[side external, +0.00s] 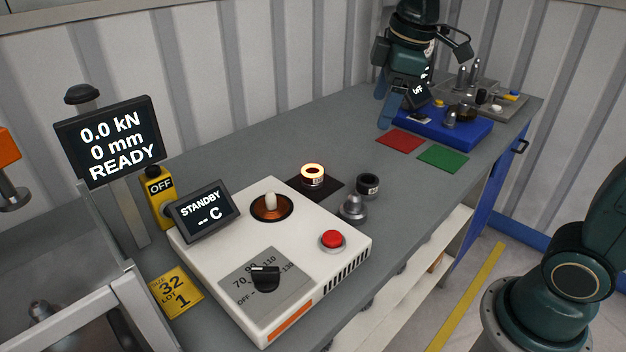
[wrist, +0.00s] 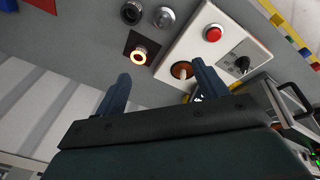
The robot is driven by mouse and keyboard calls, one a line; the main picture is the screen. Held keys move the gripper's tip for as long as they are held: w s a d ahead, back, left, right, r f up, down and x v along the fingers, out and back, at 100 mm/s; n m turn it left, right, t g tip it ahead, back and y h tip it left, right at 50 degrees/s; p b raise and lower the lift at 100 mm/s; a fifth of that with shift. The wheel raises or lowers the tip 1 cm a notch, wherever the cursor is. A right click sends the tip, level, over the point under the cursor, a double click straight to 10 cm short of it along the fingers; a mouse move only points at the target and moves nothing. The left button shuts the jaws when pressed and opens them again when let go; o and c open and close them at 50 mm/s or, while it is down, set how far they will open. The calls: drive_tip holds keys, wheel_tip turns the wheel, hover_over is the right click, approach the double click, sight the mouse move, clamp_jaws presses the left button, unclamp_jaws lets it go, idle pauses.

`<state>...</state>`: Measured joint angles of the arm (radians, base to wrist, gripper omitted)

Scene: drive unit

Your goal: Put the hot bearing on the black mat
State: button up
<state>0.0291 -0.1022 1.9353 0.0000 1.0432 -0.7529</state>
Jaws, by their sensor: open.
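The hot bearing (side external: 313,173) is a short ring with a glowing orange-white top and a pale label on its side. It rests on the black mat (side external: 331,191), upright, behind the white heater. In the wrist view the glowing bearing (wrist: 139,56) also lies over the dark mat (wrist: 131,39). My gripper (side external: 394,117) hangs over the far part of the bench, well away from the bearing. In the wrist view its two blue fingers (wrist: 161,70) are spread wide with nothing between them.
The white heater (side external: 340,262) stands in front, its orange-ringed post bare and its display reading STANDBY. A dark ring (side external: 368,184) and a silver stepped part (side external: 352,206) stand beside the mat. Red (side external: 401,142) and green (side external: 443,156) mats and a blue tray (side external: 470,134) lie farther back.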

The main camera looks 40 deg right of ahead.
drive_tip(key=s+a+f+m+t, duration=0.1)
drive_tip(key=s+m, duration=0.7)
drive_tip(key=s, duration=0.9)
wheel_tip(320, 180, down, 3)
drive_tip(key=shift+s+r+t, duration=0.15)
drive_tip(key=shift+s+t, duration=0.15)
drive_tip(key=shift+t, duration=0.5)
